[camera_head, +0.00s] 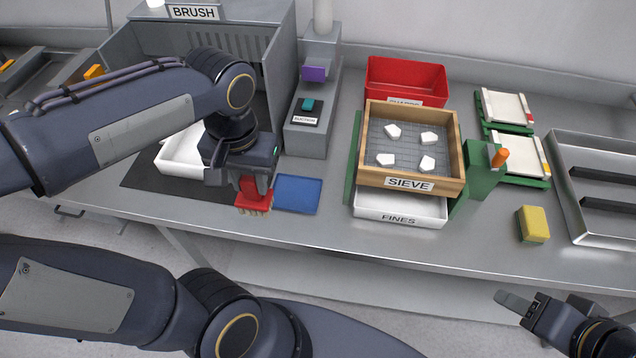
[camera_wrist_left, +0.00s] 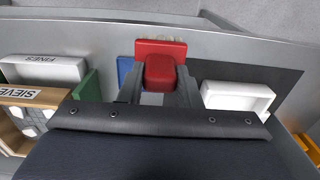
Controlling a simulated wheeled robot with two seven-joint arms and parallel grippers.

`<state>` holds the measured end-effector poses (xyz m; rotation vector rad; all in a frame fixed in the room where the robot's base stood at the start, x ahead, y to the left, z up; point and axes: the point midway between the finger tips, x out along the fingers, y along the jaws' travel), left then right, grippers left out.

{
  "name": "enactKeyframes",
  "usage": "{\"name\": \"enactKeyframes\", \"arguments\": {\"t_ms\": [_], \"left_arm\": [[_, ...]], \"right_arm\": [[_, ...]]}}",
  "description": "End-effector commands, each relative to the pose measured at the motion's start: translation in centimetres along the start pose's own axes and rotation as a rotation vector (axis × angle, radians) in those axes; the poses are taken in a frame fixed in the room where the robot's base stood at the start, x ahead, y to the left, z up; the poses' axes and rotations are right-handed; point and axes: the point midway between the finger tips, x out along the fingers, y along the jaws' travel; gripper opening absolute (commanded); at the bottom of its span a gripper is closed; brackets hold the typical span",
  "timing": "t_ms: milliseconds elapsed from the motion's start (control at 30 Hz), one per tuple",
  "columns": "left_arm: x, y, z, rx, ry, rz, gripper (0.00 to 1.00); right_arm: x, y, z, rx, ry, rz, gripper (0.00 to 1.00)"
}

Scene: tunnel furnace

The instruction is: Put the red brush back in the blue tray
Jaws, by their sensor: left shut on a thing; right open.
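The red brush (camera_head: 252,195) is held in my left gripper (camera_head: 256,180), with its pale bristles pointing down near the table's front edge. The left wrist view shows the red brush (camera_wrist_left: 160,68) between the two fingers of my left gripper (camera_wrist_left: 158,88). The blue tray (camera_head: 298,194) lies flat just right of the brush, and nothing shows in it. A strip of the blue tray (camera_wrist_left: 125,68) also shows beside the brush in the left wrist view. My right gripper (camera_head: 516,306) is open and empty at the lower right, in front of the table.
A white tray (camera_head: 180,158) stands on a dark mat (camera_head: 150,185) left of the brush. The wooden sieve (camera_head: 412,180) with several white pieces stands over a white fines tray (camera_head: 400,212) to the right. A yellow block (camera_head: 533,224) lies near the front edge. A grey unit (camera_head: 312,138) stands behind the blue tray.

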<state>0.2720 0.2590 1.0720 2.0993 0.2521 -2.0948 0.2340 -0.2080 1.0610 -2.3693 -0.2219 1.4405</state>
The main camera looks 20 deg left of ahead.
Motion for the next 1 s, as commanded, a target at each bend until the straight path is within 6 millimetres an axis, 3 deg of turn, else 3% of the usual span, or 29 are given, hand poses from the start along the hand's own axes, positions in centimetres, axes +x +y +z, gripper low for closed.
{"name": "enactKeyframes", "arguments": {"t_ms": [333,500,833,1000], "left_arm": [[3.5,2.7,-7.7,0.001,-0.008,-0.003,0.12],[6.9,3.6,-10.2,0.001,-0.007,-0.003,0.12],[9.8,4.4,-12.5,0.001,-0.003,-0.001,0.12],[12.2,4.3,-12.4,0.000,-0.003,-0.001,0.12]], "right_arm": [[-1.2,-0.5,-0.6,0.000,0.000,0.000,0.48],[-1.3,-0.6,-0.7,0.000,0.000,0.000,0.48],[-1.6,-0.7,-0.8,0.000,0.000,0.000,0.48],[-1.6,-0.7,-0.8,0.000,0.000,0.000,0.48]]}}
